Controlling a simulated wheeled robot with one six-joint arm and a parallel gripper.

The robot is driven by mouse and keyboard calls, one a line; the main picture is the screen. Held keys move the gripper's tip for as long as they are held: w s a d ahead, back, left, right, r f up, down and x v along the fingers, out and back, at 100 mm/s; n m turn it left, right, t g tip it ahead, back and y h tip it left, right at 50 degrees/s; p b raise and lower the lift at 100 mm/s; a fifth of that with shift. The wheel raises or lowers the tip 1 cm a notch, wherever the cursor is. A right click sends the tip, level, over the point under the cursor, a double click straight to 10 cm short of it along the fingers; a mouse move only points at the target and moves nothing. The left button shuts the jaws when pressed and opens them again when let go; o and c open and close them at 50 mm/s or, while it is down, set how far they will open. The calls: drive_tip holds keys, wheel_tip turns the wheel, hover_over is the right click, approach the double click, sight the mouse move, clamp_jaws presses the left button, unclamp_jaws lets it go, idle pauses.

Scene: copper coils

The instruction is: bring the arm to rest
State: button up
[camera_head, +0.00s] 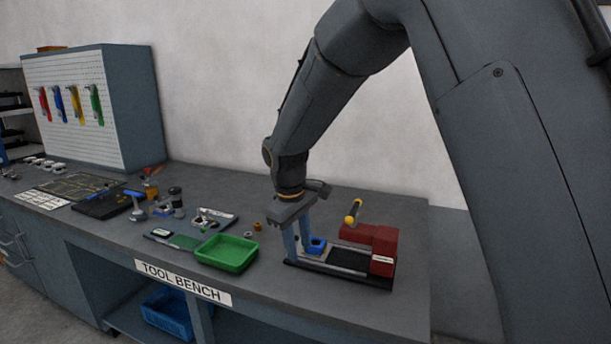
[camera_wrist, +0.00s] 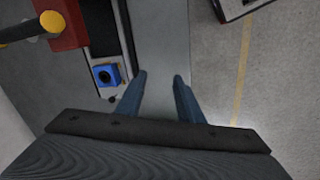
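My gripper (camera_head: 299,243) points down over the tool bench, above the front left part of a red and black device with a yellow-tipped lever (camera_head: 353,211). In the wrist view my gripper (camera_wrist: 159,78) has its two blue-grey fingers apart, with nothing between them but the bench edge below. A blue block with a round dark hole (camera_head: 317,246) sits on the device's metal rail, just right of the fingers in the head view. The block also shows in the wrist view (camera_wrist: 105,75), left of the fingers and apart from them. No copper coil can be made out.
A green tray (camera_head: 227,252) stands left of the device on the tool bench (camera_head: 400,311). Small parts and tools lie farther left, before a pegboard (camera_head: 66,105) with coloured hand tools. A blue bin (camera_head: 168,313) is on the shelf below. Open air surrounds my raised arm.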

drive_tip(key=s+d+f+m, duration=0.2)
drive_tip(key=s+d+m, duration=0.3)
drive_tip(key=s+d, duration=0.5)
drive_tip(key=s+d+f+m+y, duration=0.1)
drive_tip(key=s+d+m, duration=0.4)
drive_tip(key=s+d, duration=0.6)
drive_tip(key=s+f, duration=0.1)
drive_tip(key=s, duration=0.1)
drive_tip(key=shift+s+g, duration=0.4)
